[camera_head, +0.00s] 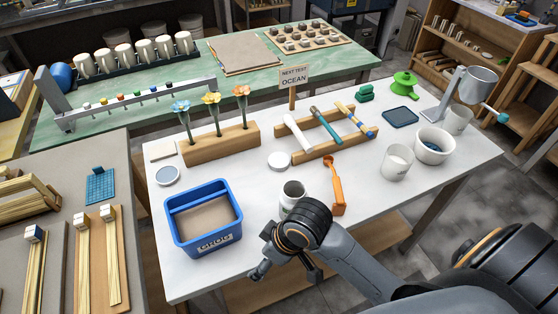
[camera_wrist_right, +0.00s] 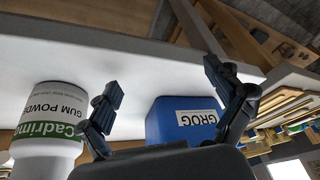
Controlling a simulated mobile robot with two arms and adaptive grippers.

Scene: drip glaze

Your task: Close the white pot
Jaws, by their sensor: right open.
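The white pot (camera_head: 292,191) stands upright and open on the white table, its lower part hidden behind my right gripper. In the right wrist view the pot (camera_wrist_right: 48,120) appears upside down, with a green band and "GUM POWDER" lettering. A round white lid (camera_head: 279,160) lies flat on the table just behind the pot. My right gripper (camera_head: 286,271) is in front of the pot, near the table's front edge. In the wrist view its spread fingers (camera_wrist_right: 163,78) have nothing between them; the pot is outside them, to the left. My left gripper is not in view.
A blue GROG bin (camera_head: 204,246) stands left of the pot, also in the wrist view (camera_wrist_right: 190,121). An orange tool (camera_head: 336,187) lies right of the pot. Behind are a wooden tool rack (camera_head: 330,149) and a flower block (camera_head: 222,146). A white cup (camera_head: 396,163) stands at right.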

